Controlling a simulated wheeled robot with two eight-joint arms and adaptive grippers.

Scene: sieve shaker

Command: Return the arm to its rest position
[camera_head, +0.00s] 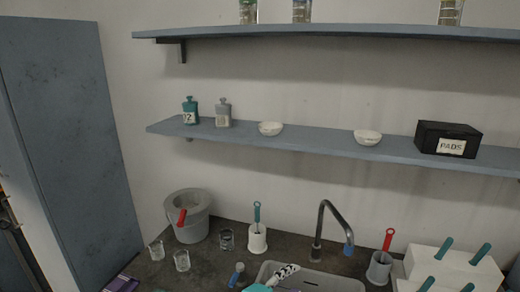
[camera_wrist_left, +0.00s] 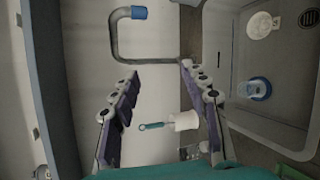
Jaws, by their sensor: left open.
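My left gripper (camera_wrist_left: 158,72) is open in the left wrist view, its two purple-padded fingers apart with nothing between them. In the head view a white, black-jointed part of what appears to be this gripper (camera_head: 285,272) shows at the bottom edge, in front of the sink; most of the arm is out of frame. The tap (camera_head: 335,222) stands behind it, and its blue-tipped spout also shows in the left wrist view (camera_wrist_left: 118,38). My right gripper is not in view.
The sink (camera_head: 335,283) lies at the bottom. A white holder with a teal brush (camera_head: 257,238), a grey bucket (camera_head: 190,230), glass beakers (camera_head: 181,261) and a grey holder with a red-handled tool (camera_head: 379,268) stand around it. A shelf (camera_head: 300,143) crosses the wall above.

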